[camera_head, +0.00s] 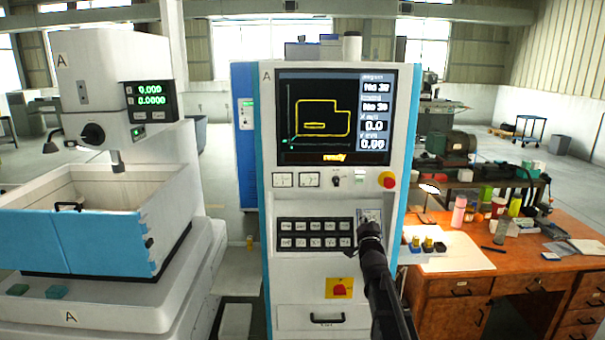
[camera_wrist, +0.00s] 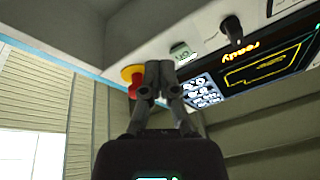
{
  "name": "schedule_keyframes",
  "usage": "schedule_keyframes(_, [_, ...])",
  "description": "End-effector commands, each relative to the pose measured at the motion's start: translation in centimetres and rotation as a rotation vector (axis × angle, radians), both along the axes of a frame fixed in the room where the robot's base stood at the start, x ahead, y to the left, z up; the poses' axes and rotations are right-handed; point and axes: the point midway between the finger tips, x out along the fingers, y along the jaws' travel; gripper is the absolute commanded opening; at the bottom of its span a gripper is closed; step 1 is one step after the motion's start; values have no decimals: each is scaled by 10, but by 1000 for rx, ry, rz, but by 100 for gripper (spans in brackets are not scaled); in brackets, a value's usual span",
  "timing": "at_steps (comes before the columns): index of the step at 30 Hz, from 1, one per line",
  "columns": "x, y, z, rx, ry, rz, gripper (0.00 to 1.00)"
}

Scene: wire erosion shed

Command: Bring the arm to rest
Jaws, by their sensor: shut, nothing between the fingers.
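My gripper (camera_head: 369,228) is in front of the lower right of the control cabinet's (camera_head: 300,235) face, beside the block of push buttons (camera_head: 313,233). It covers part of a small light plate (camera_head: 369,214) there. In the wrist view my gripper (camera_wrist: 160,68) has its fingers together with nothing between them. Behind the fingertips are the red emergency stop (camera_wrist: 134,88) on its yellow base and a green button (camera_wrist: 180,50). I cannot tell whether the fingertips touch the panel. My dark arm reaches up from the bottom edge in the head view.
The cabinet's screen (camera_head: 328,116) reads "ready". A machine with a blue-fronted tank (camera_head: 75,242) stands close on the left. A wooden desk (camera_head: 455,284) with bottles, cups and small parts stands on the right. Open floor (camera_head: 490,134) lies farther back.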

Motion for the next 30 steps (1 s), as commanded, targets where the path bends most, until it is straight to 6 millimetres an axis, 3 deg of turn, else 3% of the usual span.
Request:
schedule_keyframes(14, [-60, 3, -114, -160, 597, -47, 0])
schedule_keyframes(23, [-127, 8, -179, -274, 971, 0, 0])
schedule_keyframes(30, [-196, 15, -220, -361, 1265, 85, 0])
